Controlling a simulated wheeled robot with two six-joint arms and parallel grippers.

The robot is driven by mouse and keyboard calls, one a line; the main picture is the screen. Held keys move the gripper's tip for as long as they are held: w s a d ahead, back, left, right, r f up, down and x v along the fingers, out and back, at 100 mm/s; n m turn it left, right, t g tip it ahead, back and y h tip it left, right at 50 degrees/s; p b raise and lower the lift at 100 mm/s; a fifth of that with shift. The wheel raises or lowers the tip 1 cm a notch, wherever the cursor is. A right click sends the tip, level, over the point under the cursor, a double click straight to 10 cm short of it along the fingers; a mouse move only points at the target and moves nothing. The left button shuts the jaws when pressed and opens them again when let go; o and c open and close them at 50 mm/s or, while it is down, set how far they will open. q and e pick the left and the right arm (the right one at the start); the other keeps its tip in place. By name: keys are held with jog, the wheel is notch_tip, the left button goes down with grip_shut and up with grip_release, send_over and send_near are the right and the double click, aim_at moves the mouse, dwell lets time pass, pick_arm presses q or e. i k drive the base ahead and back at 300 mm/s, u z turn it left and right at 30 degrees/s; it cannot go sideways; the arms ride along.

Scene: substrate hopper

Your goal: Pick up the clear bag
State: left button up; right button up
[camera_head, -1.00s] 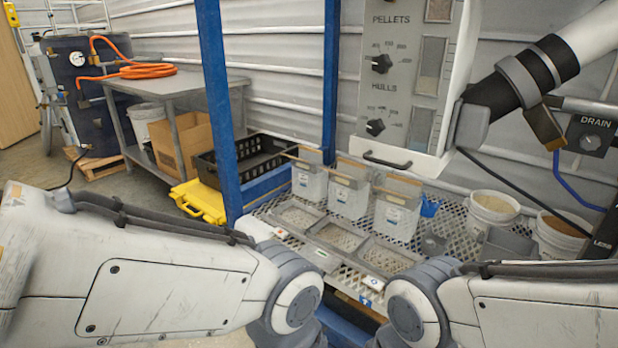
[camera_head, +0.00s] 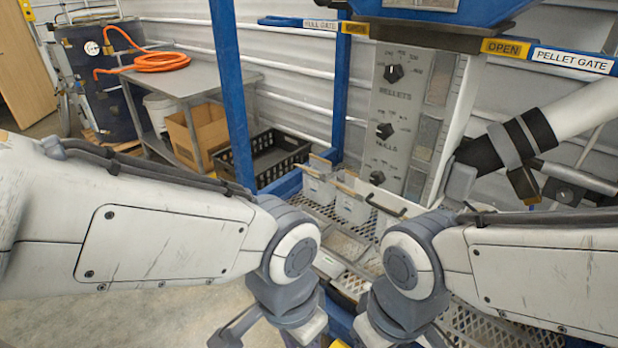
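Two clear, bag-like packs with white labels stand upright on the mesh shelf: a left pack (camera_head: 318,187) and a right pack (camera_head: 352,206). I cannot tell for sure whether they are bags or rigid bins. My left gripper (camera_head: 236,327) shows only in part at the bottom edge, below my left wrist, well in front of the packs. My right gripper (camera_head: 432,338) is mostly cut off by the bottom edge below my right wrist. The fingertips of both are out of frame, and I see nothing held.
The mesh shelf (camera_head: 468,325) carries shallow trays (camera_head: 343,243) in front of the packs. Blue posts (camera_head: 232,100) and the dial panel (camera_head: 398,105) rise around it. A black crate (camera_head: 268,155), cardboard box (camera_head: 198,135) and metal table (camera_head: 185,80) stand at left.

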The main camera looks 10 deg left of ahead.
aim_at(319, 191)
jog(key=u, duration=1.55)
jog(key=i, duration=2.6)
jog(key=z, duration=3.45)
jog(key=i, duration=0.5)
jog(key=z, duration=0.15)
